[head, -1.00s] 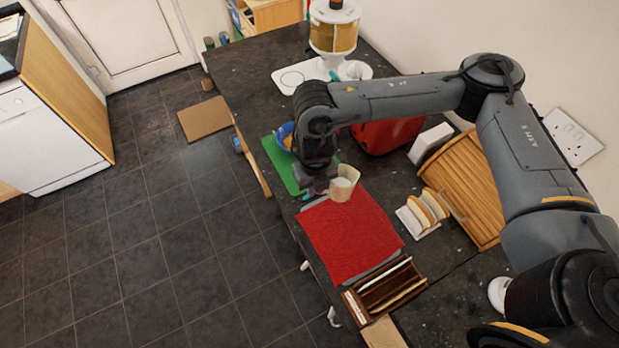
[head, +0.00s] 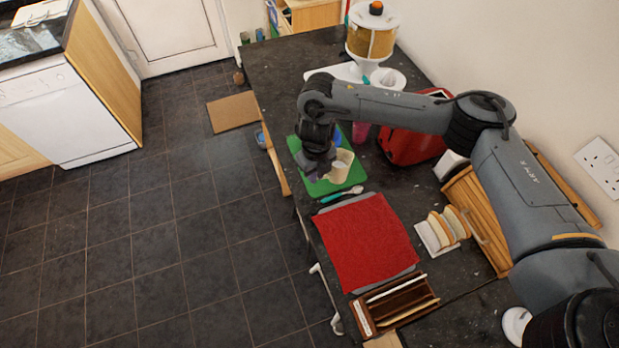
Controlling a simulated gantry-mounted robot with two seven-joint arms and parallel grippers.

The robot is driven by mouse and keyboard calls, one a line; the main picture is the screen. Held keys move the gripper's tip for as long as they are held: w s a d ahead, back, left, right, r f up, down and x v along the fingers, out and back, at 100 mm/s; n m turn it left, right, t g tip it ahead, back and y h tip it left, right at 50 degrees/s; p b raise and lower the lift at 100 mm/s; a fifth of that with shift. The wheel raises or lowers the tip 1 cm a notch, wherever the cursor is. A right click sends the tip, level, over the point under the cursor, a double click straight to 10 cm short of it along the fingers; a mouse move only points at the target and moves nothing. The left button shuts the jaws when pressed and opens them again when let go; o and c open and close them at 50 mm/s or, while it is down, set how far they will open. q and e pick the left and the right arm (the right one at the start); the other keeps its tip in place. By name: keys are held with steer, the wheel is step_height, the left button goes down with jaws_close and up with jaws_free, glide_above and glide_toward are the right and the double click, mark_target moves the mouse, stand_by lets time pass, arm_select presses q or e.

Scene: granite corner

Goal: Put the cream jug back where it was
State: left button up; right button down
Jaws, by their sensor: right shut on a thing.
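The cream jug (head: 341,166) is a small pale cup-like vessel, upright or nearly so, in the middle of the head view. My right gripper (head: 320,172) is shut on its left side, and the wrist above hides part of that side. The jug appears over the green mat (head: 336,184); I cannot tell whether it touches the mat. My left gripper is not in view.
A teal-handled utensil (head: 341,194) lies between the green mat and the red cloth (head: 365,243). A toast rack (head: 441,232), a wooden box (head: 394,302), a red toaster (head: 411,143) and a pink cup (head: 361,132) stand nearby. The counter's left edge is close.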

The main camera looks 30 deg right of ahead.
steer(key=shift+w+a+f+b, duration=0.15)
steer(key=shift+w+f, duration=0.2)
steer(key=shift+f, duration=0.5)
steer(key=shift+w+a+f+b, duration=0.1)
steer(key=shift+w+f, duration=0.25)
steer(key=shift+f, duration=0.55)
steer(key=shift+w+a+f+b, duration=0.15)
steer(key=shift+w+f, duration=0.2)
steer(key=shift+f, duration=0.5)
steer(key=shift+d+f, duration=0.1)
steer(key=shift+f, duration=0.1)
steer(key=shift+f, duration=0.15)
steer(key=c, duration=1.1)
jaws_free()
steer(key=shift+c, duration=0.2)
